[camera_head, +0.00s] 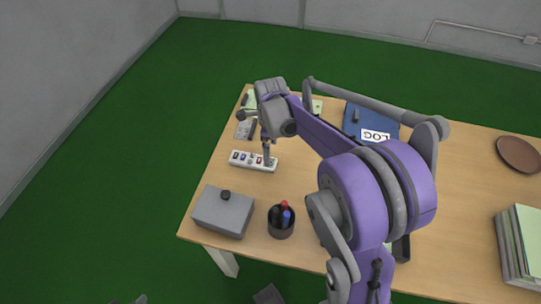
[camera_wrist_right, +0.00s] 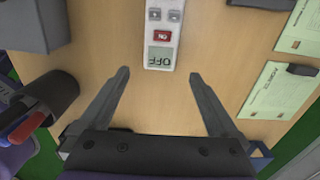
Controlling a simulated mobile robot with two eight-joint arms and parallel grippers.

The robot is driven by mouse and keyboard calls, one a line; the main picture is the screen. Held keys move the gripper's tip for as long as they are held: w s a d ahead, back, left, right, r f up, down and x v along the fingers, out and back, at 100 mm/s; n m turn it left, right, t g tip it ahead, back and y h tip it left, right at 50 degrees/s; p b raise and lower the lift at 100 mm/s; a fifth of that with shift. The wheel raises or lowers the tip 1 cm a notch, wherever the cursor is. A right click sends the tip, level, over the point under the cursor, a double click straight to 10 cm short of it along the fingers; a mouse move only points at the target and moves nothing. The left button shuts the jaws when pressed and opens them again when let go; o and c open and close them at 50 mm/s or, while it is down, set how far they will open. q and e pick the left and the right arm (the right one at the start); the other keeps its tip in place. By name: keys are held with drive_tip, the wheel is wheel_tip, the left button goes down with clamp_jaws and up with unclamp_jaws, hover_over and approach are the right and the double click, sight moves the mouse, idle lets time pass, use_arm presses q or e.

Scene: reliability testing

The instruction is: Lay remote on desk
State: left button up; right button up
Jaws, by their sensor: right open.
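My right gripper (camera_head: 267,158) is at the bar's right end. In the wrist view the right gripper (camera_wrist_right: 158,76) is open and empty, its fingers apart on either side of the line of the bar, with the bar's end just beyond the tips. A grey handheld-like item (camera_head: 243,131) lies farther back. My left gripper is not seen.
A grey box (camera_head: 223,212) and a dark pen cup (camera_head: 280,228) stand at the front left. A blue log binder (camera_head: 370,119) lies at the back. A brown plate (camera_head: 519,154) and stacked papers (camera_head: 519,245) are at right. Desk left of the bar is narrow.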

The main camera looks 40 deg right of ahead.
wheel_tip(320, 180, up, 6)
drive_tip(key=shift+r, duration=0.25)
